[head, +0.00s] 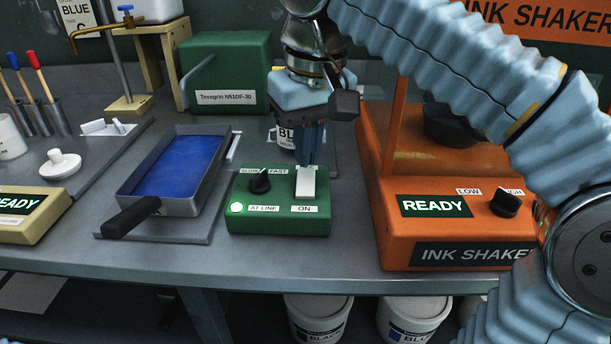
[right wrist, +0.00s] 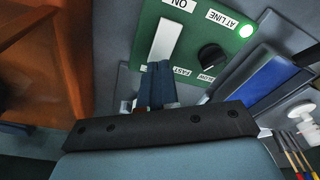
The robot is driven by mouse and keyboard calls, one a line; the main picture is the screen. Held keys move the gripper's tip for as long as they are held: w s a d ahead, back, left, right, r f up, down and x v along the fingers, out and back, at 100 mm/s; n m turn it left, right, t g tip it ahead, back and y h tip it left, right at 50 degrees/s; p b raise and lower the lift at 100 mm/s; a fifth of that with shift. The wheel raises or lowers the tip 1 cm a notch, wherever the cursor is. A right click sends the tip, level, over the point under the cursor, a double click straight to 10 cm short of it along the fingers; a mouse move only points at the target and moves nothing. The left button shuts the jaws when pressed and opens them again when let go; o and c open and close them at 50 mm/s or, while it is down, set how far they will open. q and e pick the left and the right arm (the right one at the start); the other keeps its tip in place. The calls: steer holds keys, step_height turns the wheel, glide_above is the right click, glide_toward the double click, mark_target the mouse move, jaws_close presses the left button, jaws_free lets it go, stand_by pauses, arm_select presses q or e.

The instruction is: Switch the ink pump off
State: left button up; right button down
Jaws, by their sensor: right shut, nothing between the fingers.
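The green pump control box (head: 278,218) sits on the bench in the head view. On it are a white rocker switch (head: 306,182) above an "ON" label, a black "SLOW/FAST" knob (head: 260,181) and a lit lamp (head: 237,208) beside an "AT LINE" label. My right gripper (head: 308,162) is shut and empty, pointing down at the far end of the switch. In the right wrist view the closed fingertips (right wrist: 157,66) are at the end of the white switch (right wrist: 168,40); I cannot tell whether they touch it. My left gripper is not in view.
An orange ink shaker (head: 450,228) stands close on the right. A tray of blue ink (head: 180,170) lies on the left. A green Tesagrin case (head: 226,75) and a partly hidden can (head: 285,135) stand behind. Bench space in front of the box is clear.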

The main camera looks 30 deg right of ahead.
mark_target(307, 173)
steer(key=shift+f+b, duration=0.65)
steer(key=shift+f, duration=0.25)
stand_by(0.8)
step_height(307, 173, up, 3)
steer(key=p, duration=0.3)
steer(key=shift+r, duration=2.05)
